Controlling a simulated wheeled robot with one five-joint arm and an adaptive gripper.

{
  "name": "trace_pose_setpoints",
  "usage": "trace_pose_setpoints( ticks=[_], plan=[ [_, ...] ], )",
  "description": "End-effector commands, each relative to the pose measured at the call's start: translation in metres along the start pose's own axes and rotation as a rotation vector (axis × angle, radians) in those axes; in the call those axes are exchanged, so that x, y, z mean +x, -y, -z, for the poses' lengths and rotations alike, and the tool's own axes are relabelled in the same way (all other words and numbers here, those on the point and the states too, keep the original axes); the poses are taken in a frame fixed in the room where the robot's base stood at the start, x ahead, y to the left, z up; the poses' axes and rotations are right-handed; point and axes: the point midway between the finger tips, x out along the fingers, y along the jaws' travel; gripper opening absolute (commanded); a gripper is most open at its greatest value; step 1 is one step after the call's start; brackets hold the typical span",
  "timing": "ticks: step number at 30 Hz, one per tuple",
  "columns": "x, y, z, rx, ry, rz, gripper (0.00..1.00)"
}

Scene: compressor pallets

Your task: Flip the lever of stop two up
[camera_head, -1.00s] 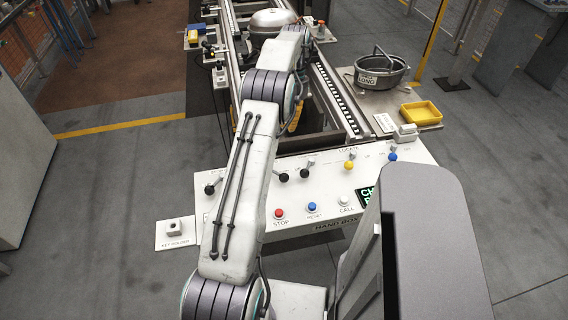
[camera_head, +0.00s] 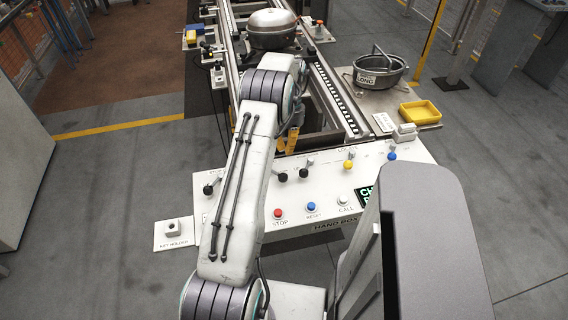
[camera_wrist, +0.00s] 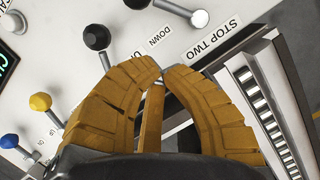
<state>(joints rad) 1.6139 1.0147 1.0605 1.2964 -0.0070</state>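My gripper (camera_wrist: 160,75) has yellow-brown fingers, and their tips come together in the wrist view. A small pale part shows at the tips; I cannot tell what it is. The STOP TWO label (camera_wrist: 214,38) lies on the white panel just beyond the tips, with DOWN (camera_wrist: 160,36) and UP labels beside it. The fingers hide part of the panel. In the head view, my gripper (camera_head: 288,145) is over the panel's far edge, partly behind my arm.
Black-knobbed levers (camera_wrist: 97,37), a yellow-knobbed lever (camera_wrist: 40,102) and a blue-knobbed lever (camera_wrist: 10,141) stand near the gripper. The panel (camera_head: 320,195) has red, blue and white buttons at its front. A conveyor rail (camera_head: 335,95) and a silver compressor shell (camera_head: 270,30) lie beyond.

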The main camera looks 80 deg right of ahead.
Motion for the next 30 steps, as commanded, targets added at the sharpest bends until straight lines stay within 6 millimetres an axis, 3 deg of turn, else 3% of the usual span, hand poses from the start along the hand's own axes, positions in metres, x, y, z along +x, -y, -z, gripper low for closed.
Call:
trace_pose_setpoints(
  ticks=[3, 18, 30],
  plan=[
    [0.021, 0.000, -0.002, 0.000, 0.004, 0.000, 0.00],
    [0.032, 0.000, -0.032, 0.000, 0.001, 0.000, 0.00],
    [0.035, 0.000, -0.037, 0.000, 0.000, 0.000, 0.00]
  ],
)
